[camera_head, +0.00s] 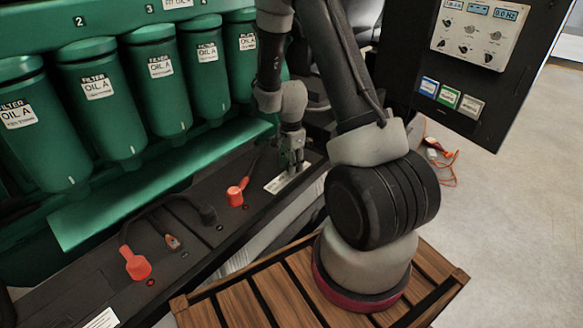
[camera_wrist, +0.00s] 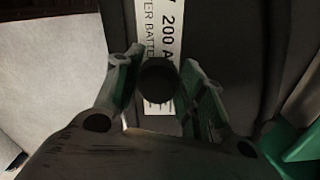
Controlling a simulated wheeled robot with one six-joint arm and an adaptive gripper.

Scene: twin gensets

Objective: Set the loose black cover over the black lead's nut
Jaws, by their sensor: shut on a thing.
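My gripper (camera_head: 292,162) is over the far end of the battery top, by a white label. In the wrist view, my gripper (camera_wrist: 157,78) has its two fingers on either side of a round black piece, the loose black cover (camera_wrist: 158,84), and is shut on it. The cover cannot be made out in the head view. A dark lead ends in a bare, copper-coloured lug (camera_head: 172,242) on the nearer battery top; this seems to be the black lead's uncovered end. Its nut is too small to make out.
Red covers (camera_head: 137,265) and (camera_head: 236,196) and a fitted black cover (camera_head: 208,215) stand along the battery top. Green oil filters (camera_head: 97,90) overhang it behind. A white battery label (camera_wrist: 158,30) lies under my gripper. A wooden slatted platform (camera_head: 240,300) is in front.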

